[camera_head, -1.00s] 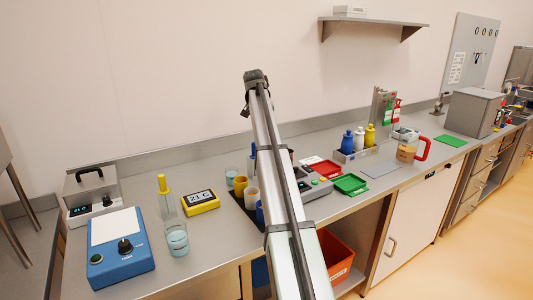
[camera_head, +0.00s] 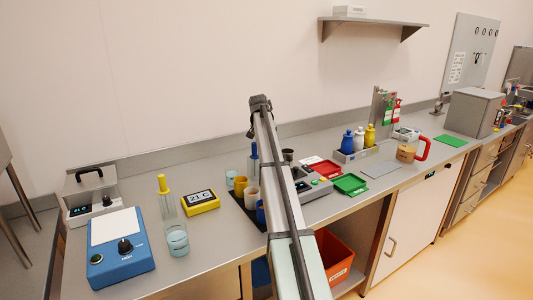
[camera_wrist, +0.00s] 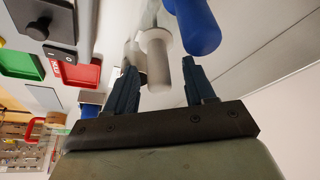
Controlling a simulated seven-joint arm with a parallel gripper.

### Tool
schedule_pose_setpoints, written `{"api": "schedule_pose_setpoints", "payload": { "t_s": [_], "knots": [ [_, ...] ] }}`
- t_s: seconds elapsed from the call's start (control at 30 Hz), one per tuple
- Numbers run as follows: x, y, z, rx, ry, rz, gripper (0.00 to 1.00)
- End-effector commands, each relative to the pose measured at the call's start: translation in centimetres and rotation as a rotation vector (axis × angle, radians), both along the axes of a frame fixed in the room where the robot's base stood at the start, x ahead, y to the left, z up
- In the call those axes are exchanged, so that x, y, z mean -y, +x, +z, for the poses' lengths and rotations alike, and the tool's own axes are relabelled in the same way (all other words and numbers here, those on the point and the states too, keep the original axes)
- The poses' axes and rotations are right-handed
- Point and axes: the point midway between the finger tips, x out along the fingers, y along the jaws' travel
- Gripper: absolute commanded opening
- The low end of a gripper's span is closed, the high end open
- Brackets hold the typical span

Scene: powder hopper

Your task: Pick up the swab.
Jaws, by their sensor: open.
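My gripper (camera_wrist: 165,90) is open in the wrist view, its two dark blue fingers apart. A pale grey rod with a flange (camera_wrist: 158,62) shows beyond and between the fingers; I see no contact. A blue rounded handle (camera_wrist: 197,25) is beside it, near the right finger. I cannot tell for certain which of these is the swab. In the head view a blue-handled upright item (camera_head: 253,158) stands left of my arm, and a yellow-handled one (camera_head: 163,186) stands farther left. My gripper is hidden behind my arm in the head view.
Close by are yellow and pale cups (camera_head: 241,184), a yellow-framed display (camera_head: 201,203), a beaker (camera_head: 177,240) and a dark grey cup (camera_head: 287,155). A blue-based device (camera_head: 120,250) stands at the front left.

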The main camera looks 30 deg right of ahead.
Motion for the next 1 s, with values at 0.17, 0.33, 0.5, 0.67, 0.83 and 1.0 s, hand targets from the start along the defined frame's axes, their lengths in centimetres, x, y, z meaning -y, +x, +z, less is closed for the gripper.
{"api": "schedule_pose_setpoints", "payload": {
  "t_s": [0.17, 0.33, 0.5, 0.67, 0.83, 1.0],
  "knots": [
    [0.01, 0.00, 0.01, 0.000, 0.000, 0.000, 0.54],
    [0.01, -0.02, 0.03, 0.000, 0.000, 0.000, 0.38],
    [0.01, -0.02, 0.04, 0.000, 0.000, 0.000, 0.21],
    [0.00, -0.02, 0.05, 0.000, 0.000, 0.000, 0.06],
    [0.01, -0.02, 0.06, 0.000, 0.000, 0.000, 0.02],
    [0.02, 0.00, 0.35, 0.001, -0.001, 0.000, 0.02]
  ]
}}
